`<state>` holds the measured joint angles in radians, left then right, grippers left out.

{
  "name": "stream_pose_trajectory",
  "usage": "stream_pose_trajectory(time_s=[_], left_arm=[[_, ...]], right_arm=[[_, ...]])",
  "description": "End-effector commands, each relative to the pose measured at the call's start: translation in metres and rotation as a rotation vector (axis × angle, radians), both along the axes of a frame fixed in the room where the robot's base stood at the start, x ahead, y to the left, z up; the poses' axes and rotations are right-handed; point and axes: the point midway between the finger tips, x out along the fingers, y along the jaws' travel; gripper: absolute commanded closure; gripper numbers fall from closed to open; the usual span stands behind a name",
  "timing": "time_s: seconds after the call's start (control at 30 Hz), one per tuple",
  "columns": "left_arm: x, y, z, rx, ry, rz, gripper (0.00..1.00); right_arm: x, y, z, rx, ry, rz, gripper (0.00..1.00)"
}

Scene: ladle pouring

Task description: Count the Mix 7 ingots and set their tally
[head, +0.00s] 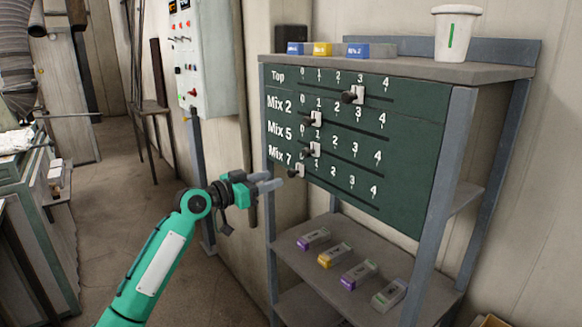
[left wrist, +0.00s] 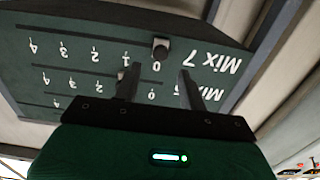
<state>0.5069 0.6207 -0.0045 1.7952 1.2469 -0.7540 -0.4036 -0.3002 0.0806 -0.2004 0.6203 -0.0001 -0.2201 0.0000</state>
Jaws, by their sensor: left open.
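The dark green tally board (head: 410,150) has rows Top, Mix 2, Mix 5 and Mix 7. The Mix 7 slider (head: 297,171) stands at 0; it also shows in the left wrist view (left wrist: 161,48). The Top slider (head: 354,95) is at 3; the Mix 2 slider (head: 313,118) and Mix 5 slider (head: 312,150) are near 1. My left gripper (head: 272,181) is open and empty, just left of the Mix 7 slider and apart from it. Purple ingots (head: 313,239) (head: 358,275), a yellow ingot (head: 335,255) and a green-marked ingot (head: 389,294) lie on the shelf below; their lettering is unreadable.
On the rack top (head: 420,68) sit blue ingots (head: 369,51), a yellow ingot (head: 321,49) and a white cup (head: 455,35) with a green stripe. A control box (head: 204,60) hangs on the wall at left. The floor left of the rack is clear.

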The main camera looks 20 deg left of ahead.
Motion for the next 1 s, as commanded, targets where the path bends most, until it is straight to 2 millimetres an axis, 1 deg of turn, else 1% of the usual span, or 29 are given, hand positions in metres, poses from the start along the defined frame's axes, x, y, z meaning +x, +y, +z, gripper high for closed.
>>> stream_pose_trajectory(time_s=[0.03, 0.2, 0.4, 0.57, 0.8, 0.83, 0.87, 1.0], left_arm=[[0.011, -0.006, 0.006, -0.005, -0.001, -0.001, 0.58], [0.040, -0.023, 0.005, -0.004, 0.000, 0.000, 0.58], [0.062, -0.035, 0.002, -0.003, -0.001, 0.001, 0.58], [0.068, -0.038, 0.000, 0.000, -0.001, 0.002, 0.58], [0.069, -0.039, -0.001, 0.001, -0.001, 0.002, 0.58], [0.069, -0.039, -0.001, 0.001, -0.001, 0.002, 0.62], [0.069, -0.039, -0.001, 0.001, -0.001, 0.002, 0.68], [0.069, -0.039, -0.001, 0.000, 0.000, 0.002, 0.96]], right_arm=[[0.000, -0.001, 0.011, -0.001, 0.000, 0.000, 0.64], [0.000, -0.001, 0.024, -0.001, 0.000, 0.001, 0.64], [0.000, -0.001, 0.033, -0.001, 0.000, 0.001, 0.64], [0.000, -0.001, 0.034, -0.001, 0.000, 0.000, 0.64], [0.000, -0.001, 0.034, -0.001, 0.000, 0.000, 0.64], [0.000, -0.001, 0.034, -0.001, 0.000, 0.000, 0.64], [0.000, 0.000, 0.034, 0.000, 0.000, 0.000, 0.64], [0.000, 0.002, 0.034, 0.001, 0.000, -0.001, 0.64]])
